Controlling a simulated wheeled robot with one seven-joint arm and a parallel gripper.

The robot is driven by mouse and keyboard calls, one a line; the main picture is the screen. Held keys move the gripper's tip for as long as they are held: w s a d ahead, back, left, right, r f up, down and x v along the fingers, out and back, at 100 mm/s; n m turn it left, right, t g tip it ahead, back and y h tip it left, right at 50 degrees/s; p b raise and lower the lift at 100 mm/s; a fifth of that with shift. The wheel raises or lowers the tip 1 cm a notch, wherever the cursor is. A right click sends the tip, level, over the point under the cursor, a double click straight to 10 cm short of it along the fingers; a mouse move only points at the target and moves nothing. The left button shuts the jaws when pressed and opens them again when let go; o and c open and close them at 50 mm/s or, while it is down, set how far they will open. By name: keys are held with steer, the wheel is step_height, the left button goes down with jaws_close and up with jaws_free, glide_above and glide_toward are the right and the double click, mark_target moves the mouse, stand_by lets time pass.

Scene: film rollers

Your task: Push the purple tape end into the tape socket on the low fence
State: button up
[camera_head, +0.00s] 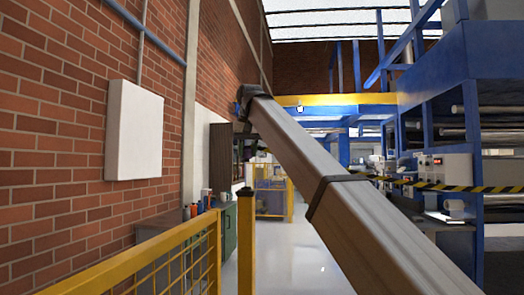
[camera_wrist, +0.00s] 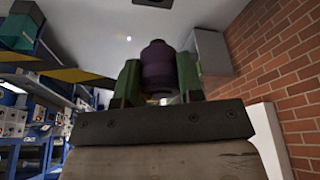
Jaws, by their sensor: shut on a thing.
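My gripper (camera_wrist: 160,80) shows in the wrist view, with its green fingers closed on the sides of the dark purple tape end (camera_wrist: 157,62). A black-and-yellow striped tape (camera_wrist: 72,75) runs in from the left toward the gripper; where it meets the purple end is hidden. In the head view the striped tape (camera_head: 468,188) crosses at the right, behind my arm. A low yellow mesh fence (camera_head: 185,262) with a post (camera_head: 246,245) stands at the lower left. I cannot make out the tape socket in either view.
A brick wall (camera_head: 60,130) with a white box (camera_head: 134,130) lines the left. Blue-framed machines (camera_head: 455,110) stand at the right. A further yellow fence (camera_head: 272,200) and a green cabinet (camera_head: 229,230) stand beyond the post. Pale floor (camera_head: 300,260) is open between them.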

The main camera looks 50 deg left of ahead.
steer(key=shift+s+f, duration=0.1)
steer(key=shift+f, duration=3.75)
steer(key=shift+f, duration=0.55)
steer(key=o, duration=1.1)
